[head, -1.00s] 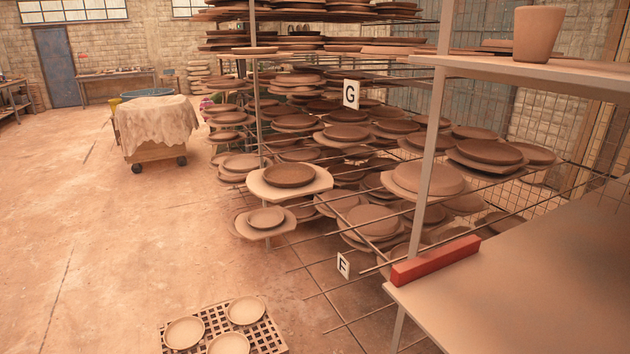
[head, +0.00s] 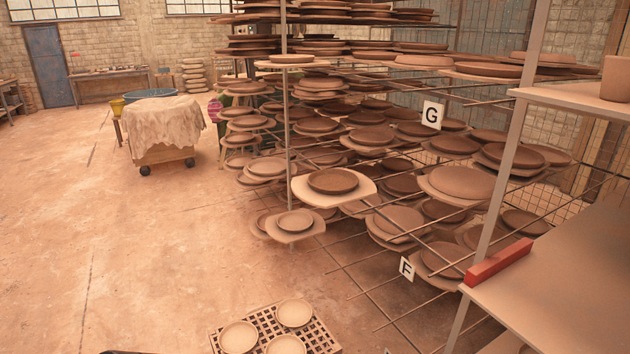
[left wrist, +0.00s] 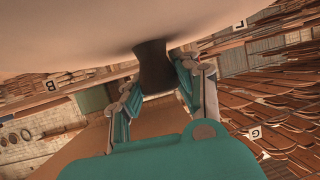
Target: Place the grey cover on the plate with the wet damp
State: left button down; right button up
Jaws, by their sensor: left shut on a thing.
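In the left wrist view my left gripper (left wrist: 155,90) is shut on a dark, narrow, knob-like piece (left wrist: 153,62). This piece joins a broad pale grey-beige surface (left wrist: 90,25) filling the top of that view, which looks like the grey cover; its full outline is hidden. In the head view a dark brown round plate (head: 333,181), darker than those near it, lies on a pale board (head: 300,190) at the rack's near corner. I cannot tell for sure whether it is the damp one. Neither gripper shows clearly in the head view.
A rack with many plates on boards fills the middle and right, with bare rods (head: 350,265) sticking out. A table with a red bar (head: 498,262) is at right. A lattice crate with dishes (head: 325,340) is on the floor. Open floor lies left; a draped cart (head: 163,130) stands beyond.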

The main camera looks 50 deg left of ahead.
aim_at(333, 178)
jog(key=k+j+z, duration=0.35)
jog(key=j, duration=0.55)
jog(key=k+j+z, duration=0.35)
jog(key=k+j, duration=0.25)
jog(key=j, duration=0.2)
jog(key=k+j+z, duration=0.35)
jog(key=k+j, duration=0.25)
jog(key=k+j+z, duration=0.15)
jog(key=j, duration=0.3)
jog(key=j+z, duration=0.1)
jog(key=j, duration=0.35)
jog(key=k+j+z, duration=0.15)
jog(key=j, duration=0.3)
jog(key=k+j+z, duration=0.1)
jog(key=j, duration=0.3)
jog(key=k+j+z, duration=0.15)
jog(key=k+j, duration=0.15)
jog(key=k+j+z, duration=0.15)
jog(key=j, duration=0.35)
jog(key=k+j+z, duration=0.1)
jog(key=k+j, duration=0.15)
jog(key=j, duration=0.4)
jog(key=k+j, duration=0.15)
jog(key=j, duration=0.25)
